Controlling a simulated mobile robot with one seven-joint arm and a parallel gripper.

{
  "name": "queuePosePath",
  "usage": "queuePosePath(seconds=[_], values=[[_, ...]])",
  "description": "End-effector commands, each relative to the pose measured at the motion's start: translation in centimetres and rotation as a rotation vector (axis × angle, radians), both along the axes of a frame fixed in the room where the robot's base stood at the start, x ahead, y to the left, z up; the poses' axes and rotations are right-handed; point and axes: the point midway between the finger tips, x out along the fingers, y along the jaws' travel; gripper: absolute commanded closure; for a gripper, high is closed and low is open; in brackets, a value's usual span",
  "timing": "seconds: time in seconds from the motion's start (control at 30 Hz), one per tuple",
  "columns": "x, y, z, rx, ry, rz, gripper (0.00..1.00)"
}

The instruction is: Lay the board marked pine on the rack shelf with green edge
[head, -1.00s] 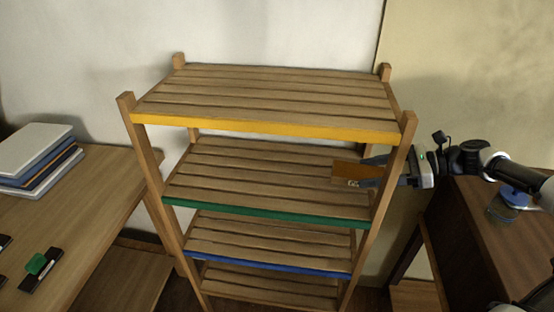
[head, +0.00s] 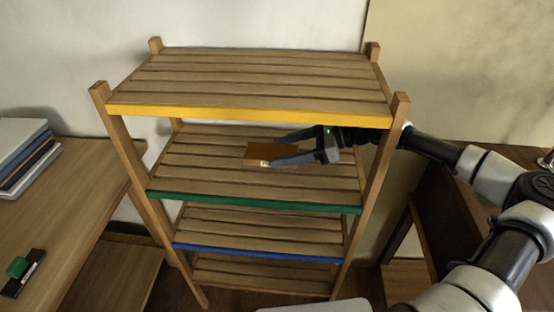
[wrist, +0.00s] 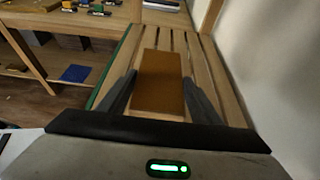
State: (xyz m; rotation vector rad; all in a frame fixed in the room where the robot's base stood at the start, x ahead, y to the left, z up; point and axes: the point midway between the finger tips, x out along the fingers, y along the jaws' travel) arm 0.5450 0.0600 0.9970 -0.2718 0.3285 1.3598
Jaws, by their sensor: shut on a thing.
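My gripper (head: 294,149) reaches in from the right, between the top shelf and the green-edged shelf. It is shut on a brown board (head: 262,154), which also lies between the two fingers in the wrist view (wrist: 159,82). A small pale label shows on the board's near edge, too small to read. The green-edged shelf (head: 250,202) is the second from the top, with wooden slats. The board is over its slats; I cannot tell whether it touches them. No other thing shows on this shelf.
The yellow-edged top shelf (head: 245,115) is close above my gripper. The blue-edged shelf (head: 255,254) is below. Rack posts (head: 372,195) stand at the sides.

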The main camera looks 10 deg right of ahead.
Motion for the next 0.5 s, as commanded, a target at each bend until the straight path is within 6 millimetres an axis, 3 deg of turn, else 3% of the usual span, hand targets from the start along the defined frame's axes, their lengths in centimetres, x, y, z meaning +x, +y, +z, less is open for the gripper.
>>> queuePosePath(seconds=[0.17,0.3,0.5], values=[[0.3,1.9,0.1,0.003,-0.001,0.002,0.71],[0.4,1.8,-2.3,0.007,0.002,-0.003,0.71],[0.4,1.7,-3.5,0.002,-0.001,-0.003,0.71]])
